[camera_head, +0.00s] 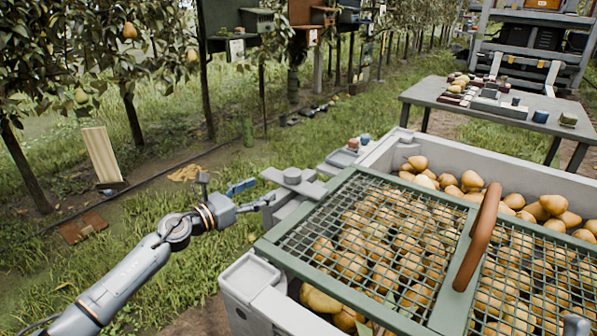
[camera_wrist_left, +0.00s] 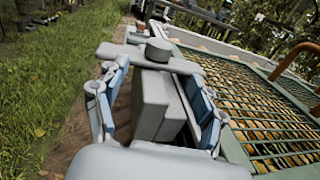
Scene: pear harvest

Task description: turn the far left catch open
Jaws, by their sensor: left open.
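The far left catch (camera_head: 292,176) is a grey bar with a round knob, on the left side of the pear crate (camera_head: 268,310). Its bar lies crosswise, one end toward the green mesh lid (camera_head: 300,210). My left gripper (camera_head: 258,194) is open just outside the catch. In the left wrist view, the catch (camera_wrist_left: 158,52) lies just ahead of the gripper (camera_wrist_left: 158,70). A grey block (camera_wrist_left: 158,105) shows between the blue-padded fingers; I cannot tell whether they touch it. The lid lies over the pears. My right gripper is not seen.
A brown arched handle (camera_head: 478,240) rises from the lid. A grey table (camera_head: 425,92) with small items stands behind the crate. The grass left of the crate is mostly free.

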